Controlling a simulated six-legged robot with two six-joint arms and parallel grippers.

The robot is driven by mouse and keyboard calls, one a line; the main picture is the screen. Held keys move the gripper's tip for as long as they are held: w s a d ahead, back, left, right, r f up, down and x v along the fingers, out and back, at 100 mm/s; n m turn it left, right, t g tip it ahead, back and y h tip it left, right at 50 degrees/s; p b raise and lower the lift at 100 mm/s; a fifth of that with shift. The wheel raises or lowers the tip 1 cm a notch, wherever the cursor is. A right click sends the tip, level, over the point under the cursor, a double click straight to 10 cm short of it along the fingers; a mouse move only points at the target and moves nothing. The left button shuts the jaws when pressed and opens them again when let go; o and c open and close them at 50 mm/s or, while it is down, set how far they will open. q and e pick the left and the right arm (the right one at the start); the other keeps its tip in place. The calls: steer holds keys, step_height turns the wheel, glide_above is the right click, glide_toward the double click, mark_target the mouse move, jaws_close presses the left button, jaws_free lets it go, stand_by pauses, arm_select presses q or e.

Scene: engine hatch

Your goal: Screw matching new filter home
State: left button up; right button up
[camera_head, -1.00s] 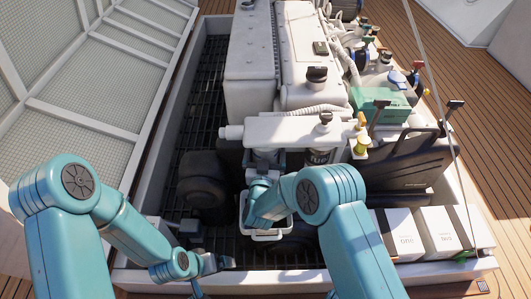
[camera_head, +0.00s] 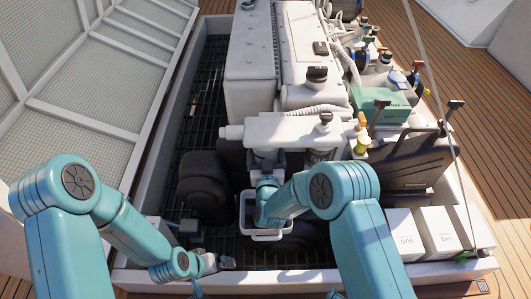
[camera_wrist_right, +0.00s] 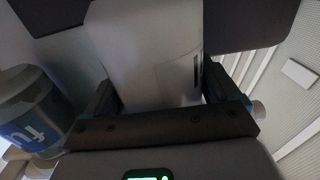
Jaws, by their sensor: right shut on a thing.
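My right gripper (camera_head: 266,176) is raised below the white filter housing (camera_head: 288,131). In the right wrist view its two fingers (camera_wrist_right: 160,92) are shut around a pale, smooth cylindrical filter (camera_wrist_right: 140,45) with a dark mark near its right edge. The filter's upper end lies under a dark overhanging part, and I cannot tell whether its thread is engaged. A second canister with a blue label (camera_wrist_right: 38,115) is at the left of that view. My left gripper (camera_head: 210,263) is low at the front of the hatch, and its jaws are too small to read.
A white tub (camera_head: 262,235) stands on the hatch floor under my right wrist. White boxes (camera_head: 437,231) line the front right, one marked "one". A green box (camera_head: 378,104) and a black case (camera_head: 408,160) are at the right. Dark grating (camera_head: 203,105) is open at the left.

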steer(key=shift+d, duration=0.15)
steer(key=shift+d+n+y, duration=0.1)
steer(key=shift+n+y, duration=0.3)
steer(key=shift+y, duration=0.2)
steer(key=shift+n+g+y, duration=0.3)
steer(key=shift+n+y, duration=0.6)
steer(key=shift+y, duration=0.5)
steer(key=shift+w+n+g+y, duration=0.1)
steer(key=shift+n+g+y, duration=0.2)
steer(key=shift+n+y, duration=0.45)
steer(key=shift+n+g+y, duration=0.5)
steer(key=shift+n+y, duration=0.15)
steer(key=shift+y, duration=0.7)
steer(key=o, duration=1.2)
steer(key=shift+o, duration=0.2)
steer(key=shift+a, duration=0.2)
